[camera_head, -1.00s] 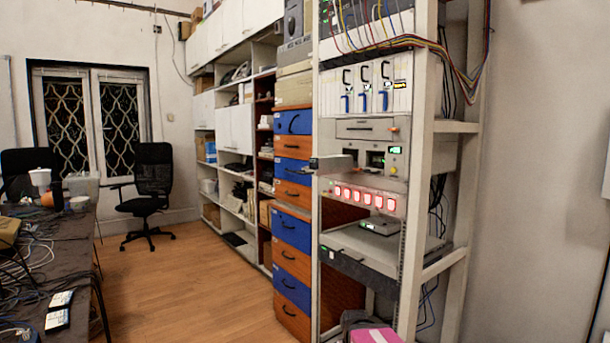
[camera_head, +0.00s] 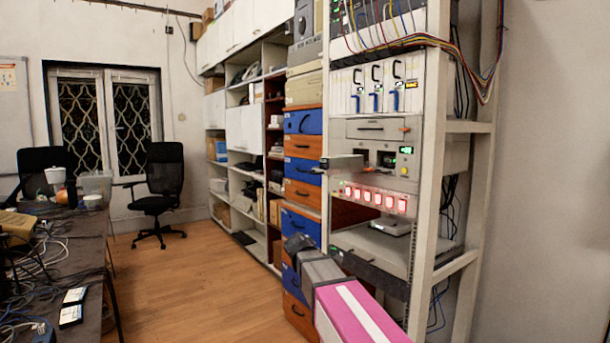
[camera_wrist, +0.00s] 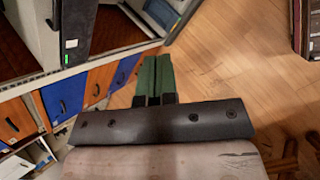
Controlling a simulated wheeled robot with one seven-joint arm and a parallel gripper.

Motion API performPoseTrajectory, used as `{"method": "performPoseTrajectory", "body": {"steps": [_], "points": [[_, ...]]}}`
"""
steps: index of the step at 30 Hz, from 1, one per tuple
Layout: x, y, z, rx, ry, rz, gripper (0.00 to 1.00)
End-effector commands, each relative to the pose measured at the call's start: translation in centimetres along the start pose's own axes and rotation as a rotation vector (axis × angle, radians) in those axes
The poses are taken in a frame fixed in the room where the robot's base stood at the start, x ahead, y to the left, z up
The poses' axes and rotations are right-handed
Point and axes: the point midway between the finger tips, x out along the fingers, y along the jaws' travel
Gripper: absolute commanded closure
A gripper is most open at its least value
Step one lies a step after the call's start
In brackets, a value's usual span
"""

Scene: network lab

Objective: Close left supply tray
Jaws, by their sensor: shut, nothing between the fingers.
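The left supply tray (camera_head: 343,163) sticks out to the left from its bay in the rack module, with a dark front end. In the wrist view, a dark upright face with a small green light (camera_wrist: 76,25) at upper left looks like its front. My gripper (camera_wrist: 153,78) shows two green fingers pressed together, with nothing between them. In the head view its dark end (camera_head: 297,243) is below and left of the tray, apart from it. The right-hand bay (camera_head: 388,159) beside the tray's bay shows no tray sticking out.
The rack frame (camera_head: 425,200) stands right of the tray. Below it is a panel of lit red switches (camera_head: 372,197) and a grey shelf unit (camera_head: 372,248). Blue and orange drawers (camera_head: 300,225) stand behind. The wooden floor (camera_head: 200,285) at left is clear; a cluttered table (camera_head: 85,265) stands farther left.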

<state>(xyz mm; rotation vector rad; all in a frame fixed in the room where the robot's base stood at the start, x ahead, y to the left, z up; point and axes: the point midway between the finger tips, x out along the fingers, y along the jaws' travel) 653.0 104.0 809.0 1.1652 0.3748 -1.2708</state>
Motion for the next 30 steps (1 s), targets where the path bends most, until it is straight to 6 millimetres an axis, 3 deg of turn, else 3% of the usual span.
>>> {"method": "performPoseTrajectory", "body": {"steps": [1,3,9,18,21,24,30], "points": [[-2.4,2.1,-0.7,-0.069,-0.024,0.044,1.00],[-5.7,4.3,-1.0,-0.171,-0.068,0.099,1.00],[-16.0,9.7,-1.3,-0.436,-0.220,0.229,1.00],[-32.1,14.9,-0.1,-0.735,-0.479,0.330,1.00],[-35.8,15.6,0.5,-0.791,-0.541,0.336,1.00],[-38.0,15.9,0.9,-0.824,-0.578,0.337,1.00],[-38.2,16.4,1.5,-0.841,-0.599,0.334,1.00]]}}
